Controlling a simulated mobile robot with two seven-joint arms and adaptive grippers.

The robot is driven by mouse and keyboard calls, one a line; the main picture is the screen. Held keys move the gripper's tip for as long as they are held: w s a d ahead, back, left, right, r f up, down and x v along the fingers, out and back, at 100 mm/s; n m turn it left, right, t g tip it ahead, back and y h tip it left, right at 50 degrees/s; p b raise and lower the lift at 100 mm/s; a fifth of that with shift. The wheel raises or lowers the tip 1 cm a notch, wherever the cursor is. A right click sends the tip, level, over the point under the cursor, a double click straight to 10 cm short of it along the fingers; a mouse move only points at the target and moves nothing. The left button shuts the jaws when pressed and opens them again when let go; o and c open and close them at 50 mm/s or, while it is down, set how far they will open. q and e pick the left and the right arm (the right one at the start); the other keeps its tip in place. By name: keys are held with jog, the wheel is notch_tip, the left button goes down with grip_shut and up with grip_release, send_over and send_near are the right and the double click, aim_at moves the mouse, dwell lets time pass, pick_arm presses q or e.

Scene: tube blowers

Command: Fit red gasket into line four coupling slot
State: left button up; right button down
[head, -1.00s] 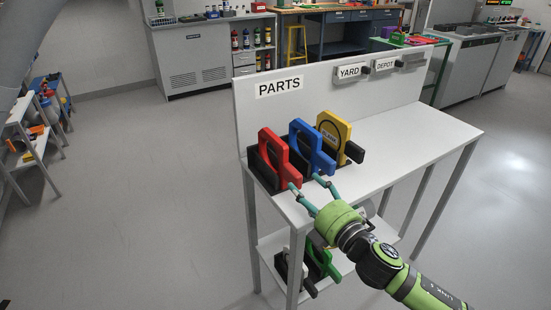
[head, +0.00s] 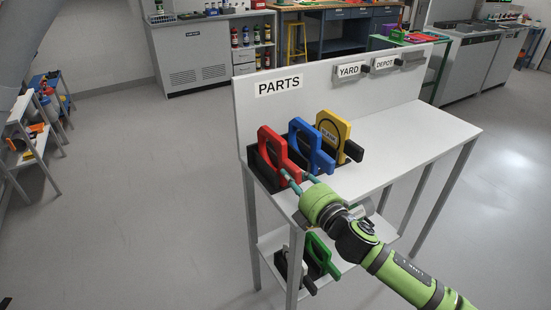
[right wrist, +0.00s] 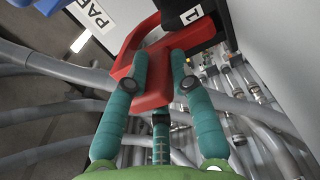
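The red gasket (head: 275,150) stands upright in a black holder at the left end of the PARTS shelf's top. Its handle points toward my right arm. My right gripper (head: 298,177) is open, with one finger on each side of that handle. In the right wrist view the red gasket (right wrist: 157,97) fills the space between the fingertips (right wrist: 160,68). I cannot tell whether the fingers touch it. The line four coupling slot is not in view. My left gripper is not in view.
Blue (head: 306,143) and yellow (head: 338,130) gaskets stand close beside the red one. A green gasket (head: 320,257) is on the lower shelf. The white shelf top (head: 405,140) is clear to the right. Signs read PARTS, YARD and DEPOT. Open floor lies to the left.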

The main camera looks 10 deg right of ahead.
aim_at(299, 178)
jog(key=shift+r+p, duration=0.75)
dwell(0.6)
jog(key=shift+s, duration=0.15)
jog(key=shift+v, duration=1.15)
jog(key=shift+s+d, duration=0.1)
jog(key=shift+s, duration=0.05)
jog(key=v, duration=0.8)
dwell(0.6)
